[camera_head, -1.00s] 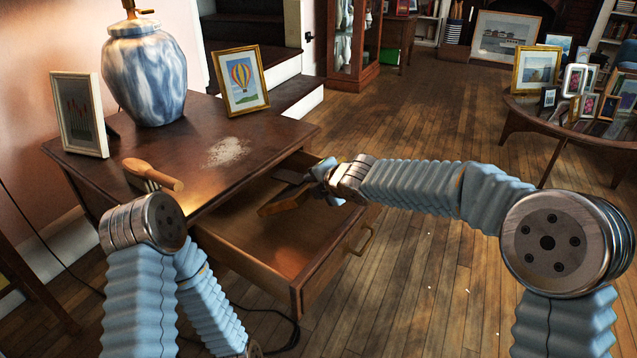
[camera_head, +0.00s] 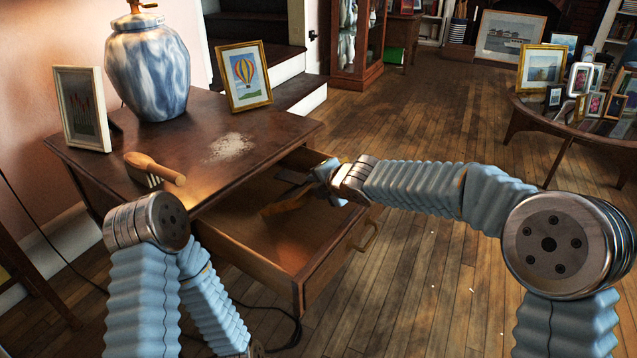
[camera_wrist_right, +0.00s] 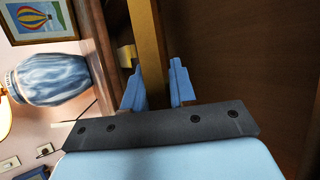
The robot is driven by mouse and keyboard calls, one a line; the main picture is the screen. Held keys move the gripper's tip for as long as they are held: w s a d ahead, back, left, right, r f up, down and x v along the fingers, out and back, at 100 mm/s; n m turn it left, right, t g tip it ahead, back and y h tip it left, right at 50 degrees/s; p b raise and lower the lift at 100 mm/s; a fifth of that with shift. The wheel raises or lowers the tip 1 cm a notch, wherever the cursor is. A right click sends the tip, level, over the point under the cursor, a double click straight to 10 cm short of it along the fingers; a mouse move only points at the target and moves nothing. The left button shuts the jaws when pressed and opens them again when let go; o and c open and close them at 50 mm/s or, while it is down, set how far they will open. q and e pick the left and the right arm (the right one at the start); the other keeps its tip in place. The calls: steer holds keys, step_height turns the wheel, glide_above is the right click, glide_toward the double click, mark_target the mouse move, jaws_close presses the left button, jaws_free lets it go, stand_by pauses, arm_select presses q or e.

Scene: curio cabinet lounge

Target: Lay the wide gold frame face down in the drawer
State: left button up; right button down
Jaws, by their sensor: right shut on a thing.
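The gold frame (camera_head: 287,204) is inside the open drawer (camera_head: 262,240), seen as a gold edge with a dark part beside it. Its picture side does not show, and I cannot tell whether it touches the drawer floor. My right gripper (camera_head: 326,178) reaches over the drawer from the right and is shut on the frame's edge. In the right wrist view the gold bar (camera_wrist_right: 147,42) runs between the two blue fingers (camera_wrist_right: 158,85). My left arm shows at the lower left, but its gripper is not in view.
On the cabinet top (camera_head: 205,185) stand a blue-white lamp (camera_head: 148,70), a balloon picture (camera_head: 244,77), a pale-framed picture (camera_head: 82,108), a wooden brush (camera_head: 154,168) and white powder (camera_head: 230,147). A table with several frames (camera_head: 560,112) is at the right.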

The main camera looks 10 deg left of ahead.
steer(key=shift+f+b, duration=0.7)
steer(key=shift+f, duration=0.05)
steer(key=c, duration=0.8)
jaws_free()
steer(key=shift+c, duration=0.2)
